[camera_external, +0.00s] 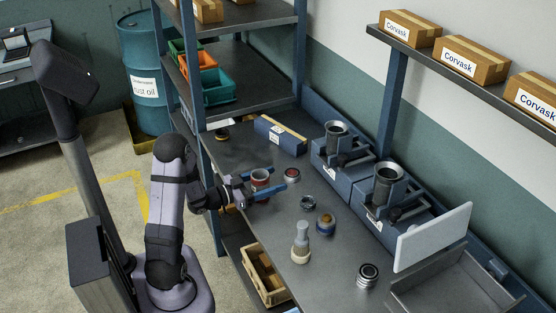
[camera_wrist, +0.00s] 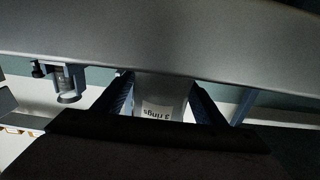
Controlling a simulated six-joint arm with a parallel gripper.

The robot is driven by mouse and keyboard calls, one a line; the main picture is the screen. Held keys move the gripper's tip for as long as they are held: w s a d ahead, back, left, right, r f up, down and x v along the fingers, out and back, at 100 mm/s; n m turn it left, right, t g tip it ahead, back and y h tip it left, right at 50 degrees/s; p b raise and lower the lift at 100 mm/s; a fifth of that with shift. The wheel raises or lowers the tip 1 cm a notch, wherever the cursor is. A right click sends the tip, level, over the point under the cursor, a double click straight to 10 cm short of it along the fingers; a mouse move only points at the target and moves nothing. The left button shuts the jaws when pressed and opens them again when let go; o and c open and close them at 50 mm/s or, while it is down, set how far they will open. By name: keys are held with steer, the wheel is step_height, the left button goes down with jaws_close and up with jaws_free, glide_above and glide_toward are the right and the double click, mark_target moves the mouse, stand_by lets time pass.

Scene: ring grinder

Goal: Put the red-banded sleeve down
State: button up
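The red-banded sleeve (camera_external: 260,178) is a short grey cylinder with a red band, at the left part of the bench in the external view. My gripper (camera_external: 273,181) has its blue fingers on both sides of it and appears shut on it. In the wrist view, a pale grey body (camera_wrist: 165,88) with a white label reading "3 rings" upside down sits between my fingers (camera_wrist: 160,100). No red band shows there. I cannot tell whether the sleeve's bottom touches the bench.
Close right of the sleeve lies a dark round piece with a red top (camera_external: 291,175). A dark ring (camera_external: 308,202), a blue-and-tan piece (camera_external: 325,224) and a pale stepped piece (camera_external: 301,243) stand nearer. A blue box (camera_external: 280,136) and two grinders (camera_external: 386,190) line the back.

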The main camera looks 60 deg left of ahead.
mark_target(267, 173)
steer(key=s+b, duration=0.1)
steer(key=s, duration=0.5)
steer(key=shift+s+f, duration=0.1)
steer(key=shift+o, duration=0.5)
steer(key=shift+s, duration=0.55)
steer(key=r+p, duration=0.1)
steer(key=r, duration=0.1)
steer(key=r+p, duration=0.2)
steer(key=shift+w+d+r, duration=0.1)
steer(key=shift+w+r, duration=0.05)
steer(key=shift+w, duration=0.05)
steer(key=shift+w+f+p, duration=0.15)
steer(key=shift+w+p, duration=0.3)
steer(key=shift+w, duration=1.3)
steer(key=shift+w+f+p, duration=0.1)
steer(key=shift+w+p, duration=0.3)
steer(key=shift+w, duration=1.35)
